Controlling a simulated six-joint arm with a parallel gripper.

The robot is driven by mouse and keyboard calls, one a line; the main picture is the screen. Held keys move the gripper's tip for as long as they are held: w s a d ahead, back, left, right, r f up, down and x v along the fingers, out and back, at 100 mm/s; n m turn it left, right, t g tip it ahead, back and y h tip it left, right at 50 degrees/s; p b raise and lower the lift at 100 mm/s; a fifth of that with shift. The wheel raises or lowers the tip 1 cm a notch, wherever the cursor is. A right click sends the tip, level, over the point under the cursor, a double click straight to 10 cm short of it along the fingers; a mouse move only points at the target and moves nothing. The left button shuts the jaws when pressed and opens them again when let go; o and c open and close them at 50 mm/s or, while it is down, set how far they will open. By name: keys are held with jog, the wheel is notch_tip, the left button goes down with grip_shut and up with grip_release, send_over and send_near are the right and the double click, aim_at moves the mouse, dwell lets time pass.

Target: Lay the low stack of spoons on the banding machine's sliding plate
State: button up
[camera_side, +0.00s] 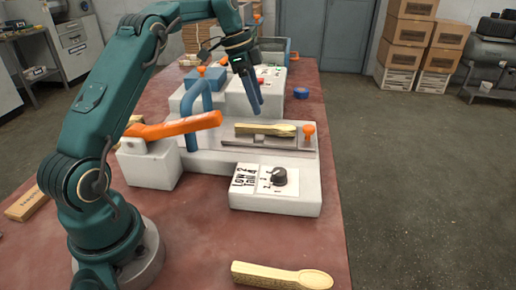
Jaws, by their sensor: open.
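A low stack of pale wooden spoons (262,130) lies flat on the metal sliding plate (240,143) of the white banding machine (276,203), bowls toward the right. Another, thicker-looking stack of wooden spoons (285,276) lies on the red table near its front edge, bowls to the right. My gripper (255,112) points down above and slightly behind the spoons on the plate. Its blue fingers are open with nothing between them, apart from the stack.
The machine has an orange lever (175,126), a blue arch (195,112), an orange knob (309,130) and a black dial (279,176) by a Low/Tall label. A blue tape roll (301,92) lies behind; a wooden block (27,204) is at left.

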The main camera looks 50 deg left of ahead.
jog(key=shift+s+a+r, duration=0.15)
jog(key=shift+r, duration=0.45)
jog(key=shift+d+r, duration=0.2)
jog(key=shift+r, duration=0.1)
jog(key=s+d+r+n+t+y, duration=0.1)
jog(key=s+d+r+n+y, duration=0.1)
jog(key=s+d+r+n, duration=0.5)
jog(key=s+d+f+n+t, duration=0.1)
jog(key=s+d+f, duration=0.2)
jog(key=s, duration=0.4)
jog(key=s+d+f+n+t, duration=0.1)
jog(key=s+d+f, duration=0.2)
jog(key=s+d, duration=0.2)
jog(key=s, duration=0.3)
jog(key=shift+s+d+f, duration=0.2)
jog(key=shift+d, duration=0.15)
